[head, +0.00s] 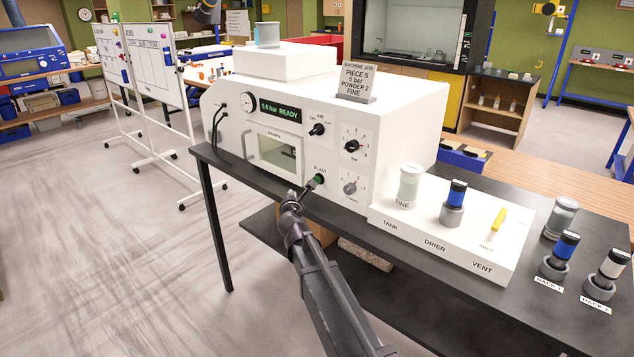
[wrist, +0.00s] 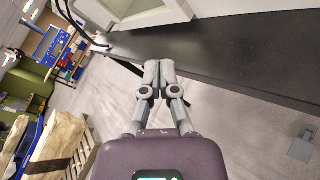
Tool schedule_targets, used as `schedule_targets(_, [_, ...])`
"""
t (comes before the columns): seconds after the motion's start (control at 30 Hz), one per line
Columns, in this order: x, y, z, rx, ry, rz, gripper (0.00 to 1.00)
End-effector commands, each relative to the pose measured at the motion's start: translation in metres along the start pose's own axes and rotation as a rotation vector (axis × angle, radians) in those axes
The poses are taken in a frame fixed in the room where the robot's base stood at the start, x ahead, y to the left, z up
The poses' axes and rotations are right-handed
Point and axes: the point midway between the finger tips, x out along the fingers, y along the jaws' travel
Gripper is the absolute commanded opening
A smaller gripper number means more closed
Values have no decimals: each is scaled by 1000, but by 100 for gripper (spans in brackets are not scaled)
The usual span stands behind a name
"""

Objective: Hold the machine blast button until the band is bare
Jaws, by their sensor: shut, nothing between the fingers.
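The white blasting machine (head: 225,130) stands on a dark bench. Its display (head: 280,109) reads "5.0 bar READY". The green blast button (head: 320,179) is on the lower front, right of the chamber window (head: 277,152). My gripper (head: 311,187) is shut and empty, with its tips just at the lower left of the button; I cannot tell whether they touch it. In the wrist view my gripper (wrist: 158,66) shows closed fingers by the bench edge, and the button is not visible there. The piece and its band cannot be made out through the window.
A job card (head: 356,82) on top reads piece 5, 5 bar, powder 2, fine. Air, bar and powder knobs (head: 351,146) sit near the button. To the right is a panel (head: 460,232) marked tank, drier and vent, with canisters and a yellow lever (head: 499,218). Racks (head: 554,268) stand beyond.

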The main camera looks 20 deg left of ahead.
Motion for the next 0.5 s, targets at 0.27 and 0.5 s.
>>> schedule_targets(0.27, [17, -12, 12, 1, -2, -2, 0])
schedule_targets(0.5, [35, -25, 25, 1, -3, -1, 0])
